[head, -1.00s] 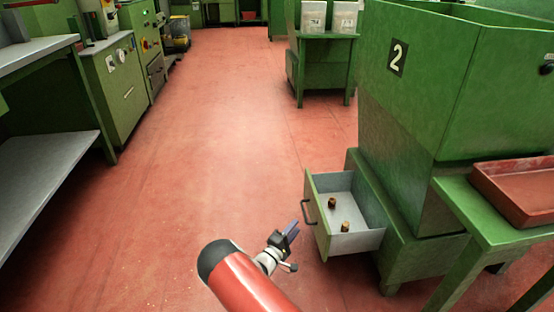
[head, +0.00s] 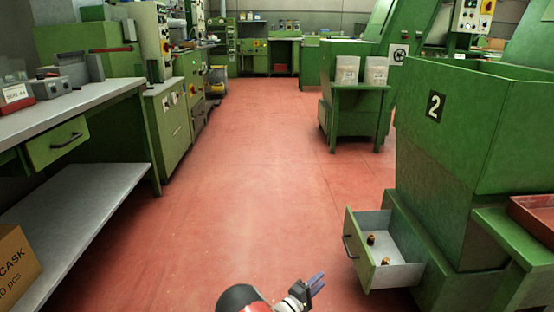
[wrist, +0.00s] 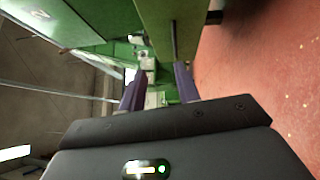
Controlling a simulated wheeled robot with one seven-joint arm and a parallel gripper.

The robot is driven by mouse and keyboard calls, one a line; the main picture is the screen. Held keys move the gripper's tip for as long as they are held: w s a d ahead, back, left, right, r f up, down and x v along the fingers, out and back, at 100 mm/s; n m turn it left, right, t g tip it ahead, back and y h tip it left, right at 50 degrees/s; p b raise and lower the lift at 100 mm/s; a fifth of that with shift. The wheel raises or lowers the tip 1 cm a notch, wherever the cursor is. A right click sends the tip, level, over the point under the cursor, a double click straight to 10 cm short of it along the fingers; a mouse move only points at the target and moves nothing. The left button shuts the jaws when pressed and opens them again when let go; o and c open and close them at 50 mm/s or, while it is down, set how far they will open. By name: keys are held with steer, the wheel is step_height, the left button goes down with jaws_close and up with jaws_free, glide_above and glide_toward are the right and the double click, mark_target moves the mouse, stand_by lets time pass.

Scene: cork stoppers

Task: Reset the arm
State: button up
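My gripper (head: 317,281) is at the bottom of the head view, above the red floor, in front and to the left of an open drawer. In the wrist view my gripper (wrist: 158,90) shows two purple fingers standing apart with nothing between them, so it is open and empty. My red and dark arm is mostly cut off by the lower edge of the head view.
The drawer (head: 359,262) is pulled out of the green machine marked 2 (head: 455,125); two corks (head: 371,239) (head: 385,262) lie inside. A workbench (head: 80,110) stands at left, with a cardboard box (head: 15,270) below. The red floor between is clear.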

steer(key=s+d+r+m+g+y+p, duration=0.1)
steer(key=s+d+r+m+g, duration=0.3)
steer(key=r, duration=0.4)
steer(key=s+d+r+m+g+y+p, duration=0.1)
steer(key=s+d+r+m+g, duration=0.2)
steer(key=s+r, duration=0.45)
steer(key=s+d+r+m+g+y+p, duration=0.25)
steer(key=r+g, duration=0.25)
steer(key=r, duration=0.5)
steer(key=s+a+r+t+y+p, duration=0.1)
steer(key=s+a+r+y, duration=0.1)
steer(key=s+r, duration=0.3)
steer(key=s+a+r+t+y+p, duration=0.1)
steer(key=s+a+r+t+y, duration=0.1)
steer(key=s+r, duration=0.4)
steer(key=s+a+r+t+y+p, duration=0.1)
steer(key=s+a+r+y, duration=0.2)
steer(key=s, duration=1)
step_height(320, 180, up, 3)
steer(key=y, duration=0.2)
steer(key=shift+s+a+r+t+y, duration=0.2)
steer(key=shift+s+a+t+y, duration=0.1)
steer(key=shift+a+t+y, duration=0.1)
steer(key=shift+d, duration=0.1)
